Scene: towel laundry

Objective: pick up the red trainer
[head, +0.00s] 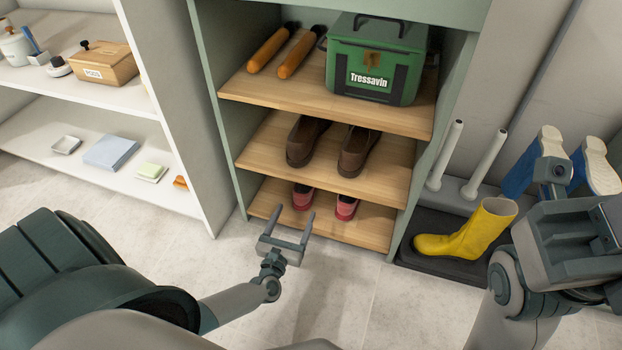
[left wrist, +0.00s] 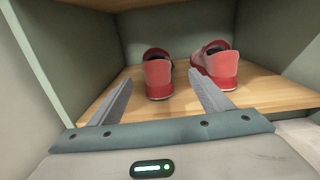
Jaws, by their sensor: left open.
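A pair of red trainers stands on the lowest wooden shelf, heels toward me. The left trainer (head: 302,197) and the right trainer (head: 346,209) are partly shadowed by the shelf above. In the left wrist view the left trainer (left wrist: 157,76) shows between my finger tips, and the right trainer (left wrist: 216,66) is just right of the right finger. My left gripper (head: 296,210) is open and empty at the shelf's front; its fingers (left wrist: 160,78) point at the left trainer, with no clear contact. My right gripper (head: 560,235) is at the right; its jaws cannot be made out.
Brown shoes (head: 332,145) stand on the shelf board (head: 265,150) above the trainers. A green toolbox (head: 375,60) sits higher up. The cabinet's side walls bound the shelf. A yellow boot (head: 465,230) stands on a dark tray at right. The floor in front is clear.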

